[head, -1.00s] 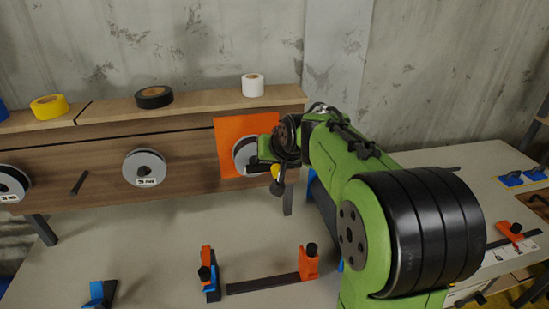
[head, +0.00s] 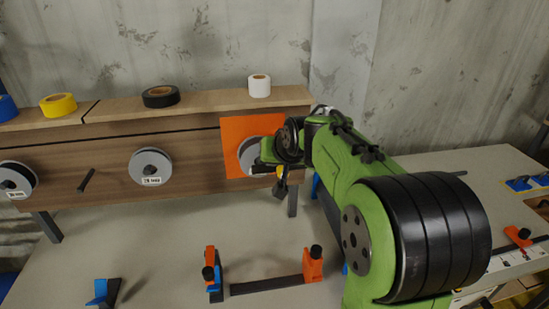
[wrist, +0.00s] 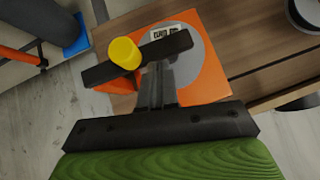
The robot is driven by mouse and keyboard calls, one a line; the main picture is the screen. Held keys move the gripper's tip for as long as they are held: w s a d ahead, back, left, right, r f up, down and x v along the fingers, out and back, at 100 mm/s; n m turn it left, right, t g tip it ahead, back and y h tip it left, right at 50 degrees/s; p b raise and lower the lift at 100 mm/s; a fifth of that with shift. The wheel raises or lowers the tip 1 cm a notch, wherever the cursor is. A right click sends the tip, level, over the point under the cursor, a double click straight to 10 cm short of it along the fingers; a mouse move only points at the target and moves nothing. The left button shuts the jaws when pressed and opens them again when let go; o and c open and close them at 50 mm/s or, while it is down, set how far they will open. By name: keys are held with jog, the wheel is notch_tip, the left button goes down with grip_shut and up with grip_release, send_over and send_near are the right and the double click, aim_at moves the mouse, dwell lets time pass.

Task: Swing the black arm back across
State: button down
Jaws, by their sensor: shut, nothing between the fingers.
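The black arm (wrist: 105,71) is a flat bar with a yellow knob (wrist: 126,53), lying across a grey disc (wrist: 200,55) with a white label on an orange panel (wrist: 212,88). In the wrist view my gripper (wrist: 157,70) is shut, its fingertips close to the bar's underside beside the knob; whether they touch is unclear. In the head view my gripper (head: 268,158) is in front of the orange panel (head: 236,132) and hides much of the grey disc (head: 247,152) and bar. Only a bit of the yellow knob (head: 281,170) shows there.
Two grey discs, one (head: 150,167) at the middle and one (head: 17,180) at the left, sit on the wooden board (head: 110,172). Tape rolls (head: 160,96) stand on its shelf.

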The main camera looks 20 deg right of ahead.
jog(key=s+a+r+p, duration=0.1)
jog(key=s+r+p, duration=0.1)
jog(key=s+r, duration=0.5)
notch_tip(320, 180, up, 4)
jog(key=shift+a+f+p, duration=0.1)
jog(key=shift+a+p, duration=0.2)
jog(key=s+a+f+n+g, duration=0.1)
jog(key=s+f, duration=0.3)
jog(key=s, duration=0.4)
jog(key=s+a+f+n+g, duration=0.1)
jog(key=s+a+f, duration=0.3)
jog(key=s, duration=0.4)
jog(key=s+a+f+n+g, duration=0.1)
jog(key=s+a+f+n, duration=0.1)
jog(key=s+f, duration=0.2)
jog(key=s, duration=0.3)
jog(key=shift+s+a+f+g, duration=0.2)
jog(key=shift+s+a+g, duration=0.1)
jog(key=shift+s, duration=0.1)
jog(key=shift+d, duration=0.1)
